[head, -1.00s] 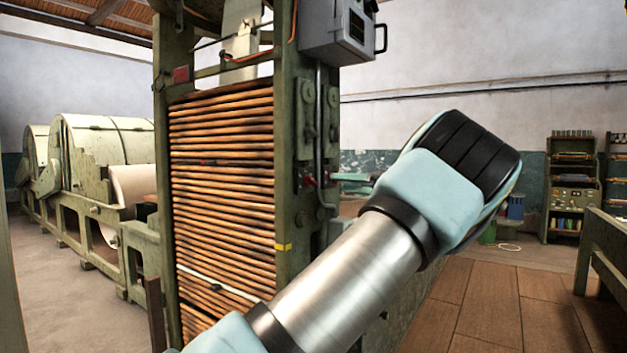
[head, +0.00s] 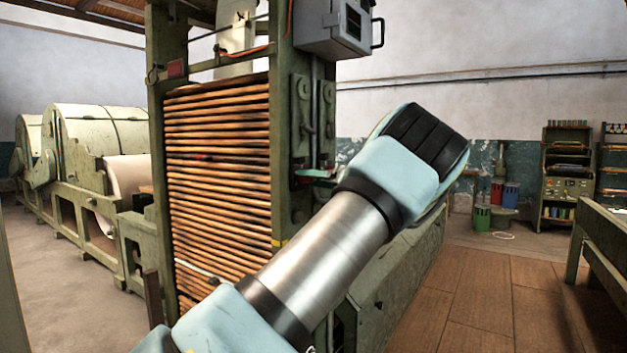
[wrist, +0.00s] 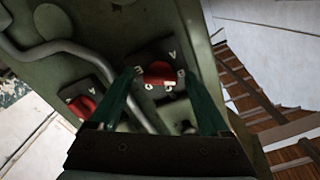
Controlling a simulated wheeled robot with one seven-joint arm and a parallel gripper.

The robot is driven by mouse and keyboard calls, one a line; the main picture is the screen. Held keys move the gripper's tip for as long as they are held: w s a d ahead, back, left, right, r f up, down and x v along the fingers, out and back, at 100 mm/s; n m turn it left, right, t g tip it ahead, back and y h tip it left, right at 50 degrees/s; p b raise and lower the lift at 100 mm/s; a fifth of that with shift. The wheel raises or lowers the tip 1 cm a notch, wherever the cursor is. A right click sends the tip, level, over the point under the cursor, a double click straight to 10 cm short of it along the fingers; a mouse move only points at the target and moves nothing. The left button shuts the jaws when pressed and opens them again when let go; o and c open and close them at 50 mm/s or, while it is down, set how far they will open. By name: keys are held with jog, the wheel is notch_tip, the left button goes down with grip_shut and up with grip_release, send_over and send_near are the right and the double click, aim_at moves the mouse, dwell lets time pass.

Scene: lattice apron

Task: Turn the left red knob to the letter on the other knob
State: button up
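Two red knobs show in the wrist view on a worn green panel: one (wrist: 160,70) lies ahead between the fingertips, the other (wrist: 82,107) lower left. The roof sits low in this view, so it looks turned over. Pale letters ring the first knob; a letter like A shows beside the second, the rest being hard to read. My gripper (wrist: 157,73) is open, its green fingers on either side of the first knob; contact cannot be told. In the head view my gripper is mostly behind my wrist, with a green finger (head: 316,173) by the machine's post.
A grey conduit (wrist: 50,48) runs across the panel beside the knobs. In the head view, the green post (head: 290,110) carries a grey box (head: 333,30) above my arm. The slatted stack (head: 218,180) is left of it. Wooden floor (head: 490,300) is clear at right.

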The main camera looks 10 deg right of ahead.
grip_shut()
dwell(0.4)
jog(key=shift+m+b, duration=0.3)
jog(key=shift+m, duration=0.1)
jog(key=shift+m+b, duration=0.5)
jog(key=shift+m, duration=0.5)
jog(key=m, duration=0.2)
jog(key=shift+m, duration=0.4)
jog(key=shift+r+m+p, duration=0.15)
jog(key=shift+m+p, duration=0.25)
jog(key=shift+m, duration=2.7)
